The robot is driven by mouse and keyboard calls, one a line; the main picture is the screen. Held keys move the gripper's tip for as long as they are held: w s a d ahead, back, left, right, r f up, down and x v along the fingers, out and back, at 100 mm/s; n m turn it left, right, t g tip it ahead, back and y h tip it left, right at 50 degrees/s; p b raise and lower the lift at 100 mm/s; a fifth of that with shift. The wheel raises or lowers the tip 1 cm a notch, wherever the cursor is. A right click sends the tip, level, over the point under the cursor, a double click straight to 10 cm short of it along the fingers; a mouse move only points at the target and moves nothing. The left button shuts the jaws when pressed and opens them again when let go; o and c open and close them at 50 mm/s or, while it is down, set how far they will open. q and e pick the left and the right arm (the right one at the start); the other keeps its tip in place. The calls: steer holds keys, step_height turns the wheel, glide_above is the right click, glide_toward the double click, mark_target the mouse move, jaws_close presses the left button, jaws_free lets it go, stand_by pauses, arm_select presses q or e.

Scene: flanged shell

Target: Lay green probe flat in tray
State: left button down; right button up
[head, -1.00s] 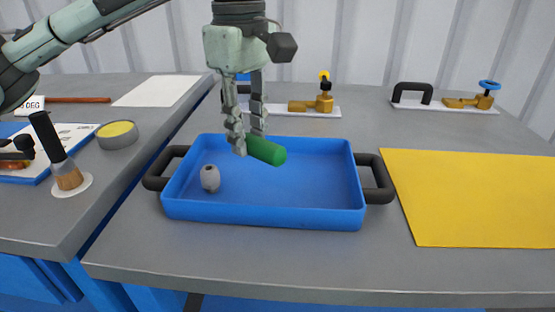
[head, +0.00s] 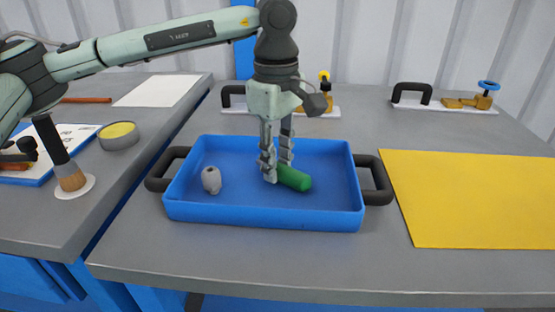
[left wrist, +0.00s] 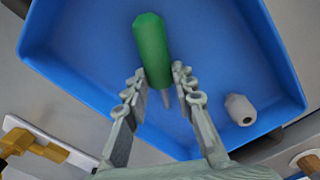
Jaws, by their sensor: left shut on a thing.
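The green probe (head: 293,178) is a short green cylinder with a thin grey end, held low inside the blue tray (head: 262,216). It lies nearly level, tilted slightly down to the right in the head view. My left gripper (head: 276,170) points down and is shut on the probe near its grey end. The left wrist view shows the probe (left wrist: 152,50) between the fingertips (left wrist: 160,92), with the grey tip on the palm side. I cannot tell whether the probe touches the tray floor. My right gripper is not in view.
A small grey rounded part (head: 211,180) stands in the tray's left side. Black handles (head: 373,180) stick out at both tray ends. A yellow mat (head: 470,200) lies to the right. Brass valves on white plates (head: 300,110) stand behind.

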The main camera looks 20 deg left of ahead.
arm_select(q)
steer(key=shift+f, duration=0.15)
steer(key=c, duration=1.5)
jaws_free()
steer(key=shift+c, duration=0.2)
steer(key=shift+o, duration=1.4)
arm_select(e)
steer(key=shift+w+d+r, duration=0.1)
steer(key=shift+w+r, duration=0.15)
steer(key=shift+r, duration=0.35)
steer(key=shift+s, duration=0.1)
